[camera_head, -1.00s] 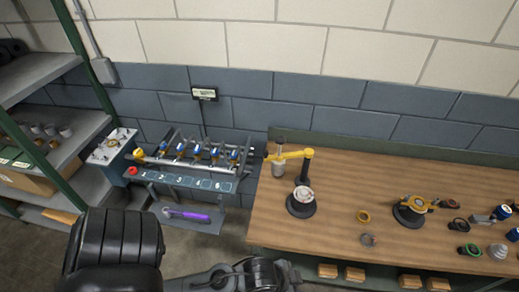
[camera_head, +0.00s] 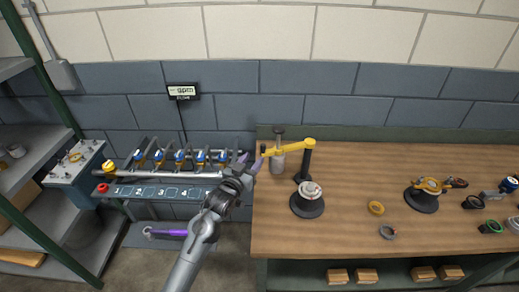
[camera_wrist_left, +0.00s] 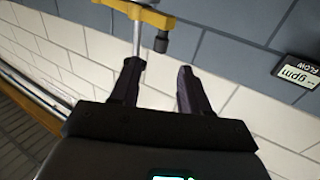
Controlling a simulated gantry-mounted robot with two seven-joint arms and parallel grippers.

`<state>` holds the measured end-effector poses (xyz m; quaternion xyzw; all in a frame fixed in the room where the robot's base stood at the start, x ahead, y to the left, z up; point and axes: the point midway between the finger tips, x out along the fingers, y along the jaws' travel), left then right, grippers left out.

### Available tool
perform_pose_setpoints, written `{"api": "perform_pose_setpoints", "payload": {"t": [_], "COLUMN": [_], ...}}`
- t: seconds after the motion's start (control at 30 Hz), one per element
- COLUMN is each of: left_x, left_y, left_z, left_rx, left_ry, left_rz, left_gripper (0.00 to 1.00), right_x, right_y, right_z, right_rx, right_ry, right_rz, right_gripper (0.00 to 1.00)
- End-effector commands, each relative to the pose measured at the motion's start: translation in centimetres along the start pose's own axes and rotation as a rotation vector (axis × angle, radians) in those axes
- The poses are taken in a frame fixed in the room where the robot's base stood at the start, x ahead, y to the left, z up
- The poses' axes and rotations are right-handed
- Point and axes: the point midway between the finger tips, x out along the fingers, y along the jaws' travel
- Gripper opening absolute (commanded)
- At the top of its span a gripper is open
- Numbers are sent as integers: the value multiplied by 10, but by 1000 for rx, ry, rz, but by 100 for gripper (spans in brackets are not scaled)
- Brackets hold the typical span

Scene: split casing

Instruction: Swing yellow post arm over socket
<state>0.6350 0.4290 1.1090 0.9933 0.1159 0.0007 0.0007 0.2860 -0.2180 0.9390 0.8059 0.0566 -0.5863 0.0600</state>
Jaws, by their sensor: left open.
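The yellow post arm (camera_head: 289,148) runs left from the top of a black post (camera_head: 305,163) on the wooden bench. A grey cylinder (camera_head: 278,163) hangs at its left end. A round black base with a pale metal socket-like top (camera_head: 310,190) stands in front of the post, not under the arm's left end. My left gripper (camera_head: 251,162) is open, just left of the yellow arm's end. In the left wrist view, its fingers (camera_wrist_left: 158,78) are apart with nothing seen between them; the yellow arm (camera_wrist_left: 135,12), a metal rod and a dark knob are just beyond. My right gripper is not in view.
A rack of blue-topped valves (camera_head: 180,158) stands left of the bench, below a flow display (camera_head: 183,91). Another black base (camera_head: 421,200) stands further right.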

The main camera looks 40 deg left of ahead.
Motion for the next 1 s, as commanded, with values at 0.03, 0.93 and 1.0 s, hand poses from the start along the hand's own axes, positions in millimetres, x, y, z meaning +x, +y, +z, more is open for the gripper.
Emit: {"api": "perform_pose_setpoints", "payload": {"t": [0.03, 0.93, 1.0], "left_x": [8, 92, 92], "left_y": [0, 0, 0], "left_z": [-1, 0, 0], "left_rx": [0, 2, 2], "left_ry": [1, -2, -2], "left_rz": [0, 1, 1], "left_gripper": [46, 46, 46], "right_x": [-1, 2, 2], "right_y": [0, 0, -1], "right_z": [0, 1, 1], "right_rx": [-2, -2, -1], "right_ry": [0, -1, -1], "right_rz": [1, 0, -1], "right_gripper": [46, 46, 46]}}
